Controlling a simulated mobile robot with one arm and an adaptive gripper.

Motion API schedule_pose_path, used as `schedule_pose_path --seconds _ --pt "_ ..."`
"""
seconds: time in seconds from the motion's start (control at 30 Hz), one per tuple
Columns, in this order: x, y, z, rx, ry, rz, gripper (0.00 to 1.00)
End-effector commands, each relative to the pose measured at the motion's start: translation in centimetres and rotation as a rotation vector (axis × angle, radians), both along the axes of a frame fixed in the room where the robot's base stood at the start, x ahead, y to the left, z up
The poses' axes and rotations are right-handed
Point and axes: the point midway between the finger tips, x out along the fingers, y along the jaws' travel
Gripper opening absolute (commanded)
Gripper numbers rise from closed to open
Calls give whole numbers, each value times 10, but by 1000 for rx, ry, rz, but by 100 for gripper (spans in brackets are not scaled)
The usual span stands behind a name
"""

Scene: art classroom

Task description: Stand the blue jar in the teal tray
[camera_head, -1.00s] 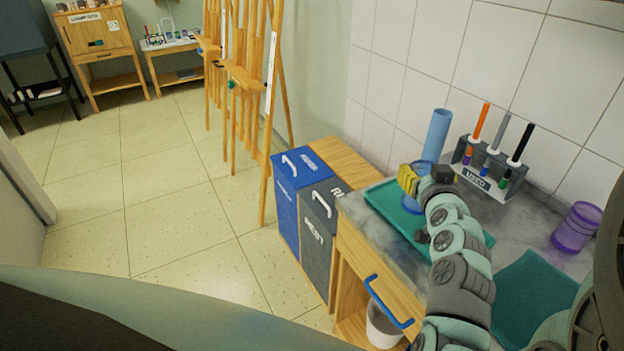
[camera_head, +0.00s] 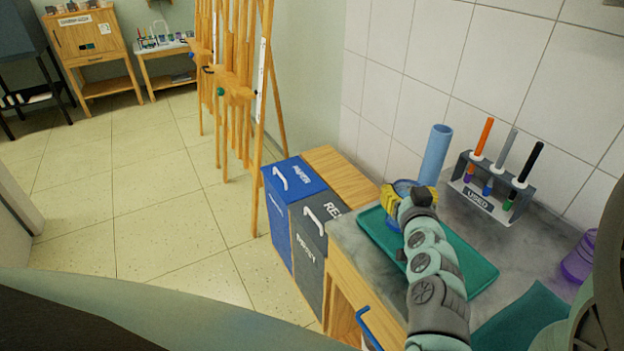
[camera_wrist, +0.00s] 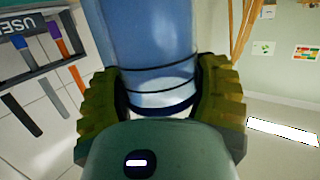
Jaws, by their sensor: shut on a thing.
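The blue jar (camera_head: 404,186) is see-through and upright in the head view, its top showing just behind my gripper (camera_head: 396,197). My gripper is shut on it, with a yellow finger pad on each side of the jar (camera_wrist: 155,70) in the wrist view. The teal tray (camera_head: 475,272) lies on the grey counter. The jar is over the tray's far-left end.
A tall blue cylinder (camera_head: 435,156) stands close behind the jar. A purple jar (camera_head: 579,260) and a teal mat (camera_head: 520,320) lie further right. Bins (camera_head: 291,198) stand left of the counter.

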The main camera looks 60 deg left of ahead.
Motion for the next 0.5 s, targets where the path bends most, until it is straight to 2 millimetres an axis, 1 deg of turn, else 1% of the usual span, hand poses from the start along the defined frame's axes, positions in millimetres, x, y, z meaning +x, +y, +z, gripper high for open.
schedule_pose_path --seconds 0.5 --pt "-1 0 -15 -5 3 2 30"
